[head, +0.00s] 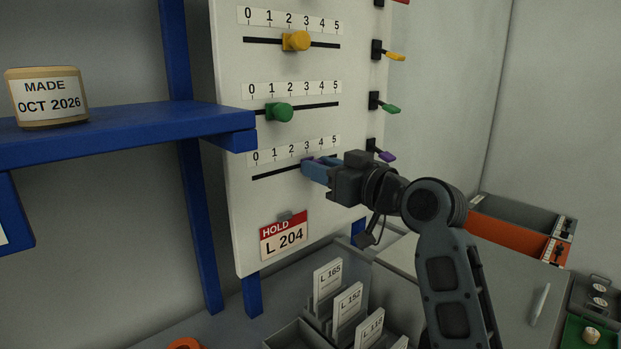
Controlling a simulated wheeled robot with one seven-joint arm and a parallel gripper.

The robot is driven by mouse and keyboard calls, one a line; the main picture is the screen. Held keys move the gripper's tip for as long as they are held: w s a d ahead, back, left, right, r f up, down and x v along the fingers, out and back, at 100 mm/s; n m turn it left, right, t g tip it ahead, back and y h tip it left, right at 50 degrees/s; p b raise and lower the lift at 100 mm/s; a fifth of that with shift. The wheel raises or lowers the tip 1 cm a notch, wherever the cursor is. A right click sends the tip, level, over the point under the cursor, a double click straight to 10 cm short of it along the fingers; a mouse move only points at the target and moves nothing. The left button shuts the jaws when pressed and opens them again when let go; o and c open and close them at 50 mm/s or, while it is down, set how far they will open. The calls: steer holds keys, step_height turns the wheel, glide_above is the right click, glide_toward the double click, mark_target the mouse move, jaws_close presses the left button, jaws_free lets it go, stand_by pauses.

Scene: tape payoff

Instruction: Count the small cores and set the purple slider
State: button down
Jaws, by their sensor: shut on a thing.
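The purple slider (307,161) is on the lowest track of the white panel (236,200), mostly hidden behind the gripper's fingers. The part that shows is near the 3 on its 0 to 5 scale. My gripper (318,170) reaches in from the right and is shut on the purple slider. I cannot make out any group of small cores in this view.
Above are a yellow slider (297,41) near 2 and a green slider (280,112) between 1 and 2. A red HOLD L 204 tag (284,236) hangs below. Label cards (347,303) stand below.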

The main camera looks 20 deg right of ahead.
steer(key=shift+d, duration=0.15)
steer(key=c, duration=0.8)
jaws_free()
steer(key=shift+b+v, duration=0.75)
steer(key=shift+v, duration=3.15)
